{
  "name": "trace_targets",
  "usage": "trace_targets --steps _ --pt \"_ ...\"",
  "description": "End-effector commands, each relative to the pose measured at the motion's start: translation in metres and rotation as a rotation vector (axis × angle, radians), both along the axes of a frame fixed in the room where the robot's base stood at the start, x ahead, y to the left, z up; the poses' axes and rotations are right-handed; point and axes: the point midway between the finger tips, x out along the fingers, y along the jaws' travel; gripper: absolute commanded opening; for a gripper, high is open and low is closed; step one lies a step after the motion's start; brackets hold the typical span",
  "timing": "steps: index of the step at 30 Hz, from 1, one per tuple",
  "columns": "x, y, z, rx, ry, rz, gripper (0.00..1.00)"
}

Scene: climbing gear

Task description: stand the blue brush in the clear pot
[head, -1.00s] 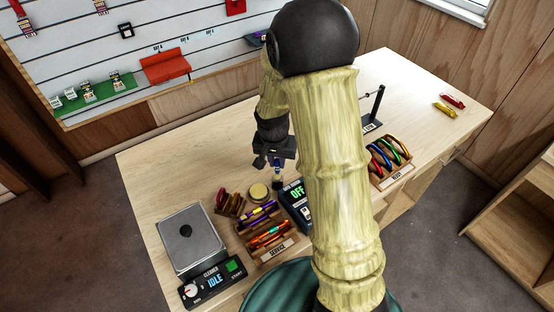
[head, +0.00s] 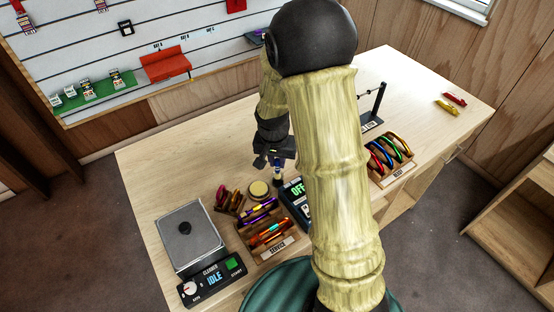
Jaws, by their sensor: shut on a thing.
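My gripper (head: 274,163) is above the middle of the workbench, pointing down, partly beside my own large arm link. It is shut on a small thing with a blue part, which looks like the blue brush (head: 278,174). The brush is upright below the fingers, and its lower end is close to the bench top. I cannot make out the clear pot. It may be at the brush's lower end or hidden behind my arm, so I cannot tell whether the brush is inside it.
A round tan-topped tin (head: 259,190), a display box reading OFF (head: 297,194) and a wooden service rack (head: 277,247) stand close by. A cleaner (head: 190,236) is at the left. A carabiner rack (head: 396,173) is at the right. The back left bench is clear.

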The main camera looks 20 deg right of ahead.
Motion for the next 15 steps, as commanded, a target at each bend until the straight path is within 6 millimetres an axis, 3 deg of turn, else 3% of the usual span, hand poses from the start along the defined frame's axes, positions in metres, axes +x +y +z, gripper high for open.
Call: trace_targets --steps 15 --pt "0.000 0.000 -0.014 0.000 0.000 0.000 0.00"
